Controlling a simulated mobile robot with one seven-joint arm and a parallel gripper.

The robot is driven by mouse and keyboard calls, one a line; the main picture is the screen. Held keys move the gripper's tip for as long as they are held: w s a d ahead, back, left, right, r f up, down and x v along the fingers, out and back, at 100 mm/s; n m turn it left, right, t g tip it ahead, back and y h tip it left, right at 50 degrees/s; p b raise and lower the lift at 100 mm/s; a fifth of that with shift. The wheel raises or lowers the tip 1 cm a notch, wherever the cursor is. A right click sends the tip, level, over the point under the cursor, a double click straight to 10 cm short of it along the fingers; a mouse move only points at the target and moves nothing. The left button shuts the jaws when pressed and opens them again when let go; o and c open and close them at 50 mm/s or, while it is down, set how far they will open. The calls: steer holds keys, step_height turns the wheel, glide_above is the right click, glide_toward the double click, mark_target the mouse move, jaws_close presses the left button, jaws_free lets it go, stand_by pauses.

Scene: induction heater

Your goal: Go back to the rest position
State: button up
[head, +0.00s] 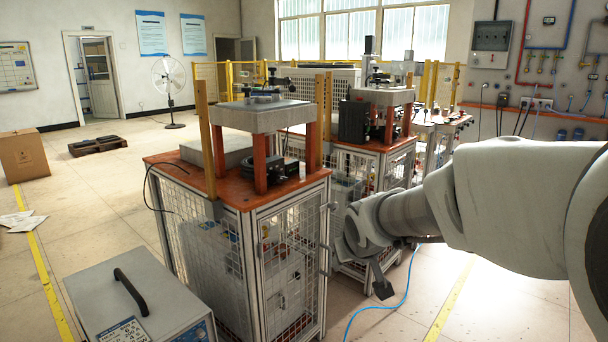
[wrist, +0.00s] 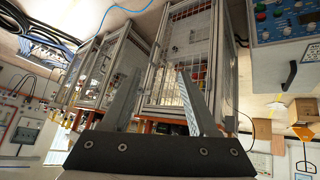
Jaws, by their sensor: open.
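My gripper (wrist: 157,73) is open and empty in the wrist view, its two grey fingers spread apart with a mesh-sided machine frame seen behind them. In the head view my arm reaches in from the right. The hand end of it hangs low in front of the caged machine, with a dark finger part (head: 382,286) pointing down; the fingers are not clearly shown there. The near machine (head: 277,250) has an orange top and a grey raised plate (head: 262,115). The wrist view is turned upside down.
A grey control box (head: 165,298) with a black handle stands at the lower left. A second machine (head: 375,150) is behind the near one. A blue hose (head: 385,307) lies on the floor below my arm. A cardboard box (head: 23,155) is far left. Open floor lies at left.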

steer(key=s+d+r+m+g, duration=0.1)
steer(key=s+d+r, duration=0.1)
steer(key=s, duration=1.1)
steer(key=s+d+r+m+g, duration=0.1)
steer(key=s+d+m, duration=0.15)
steer(key=s, duration=1.05)
step_height(320, 180, up, 29)
steer(key=p, duration=2.8)
steer(key=shift+n+p, duration=0.3)
steer(key=shift+n, duration=0.15)
steer(key=shift+s+f, duration=0.1)
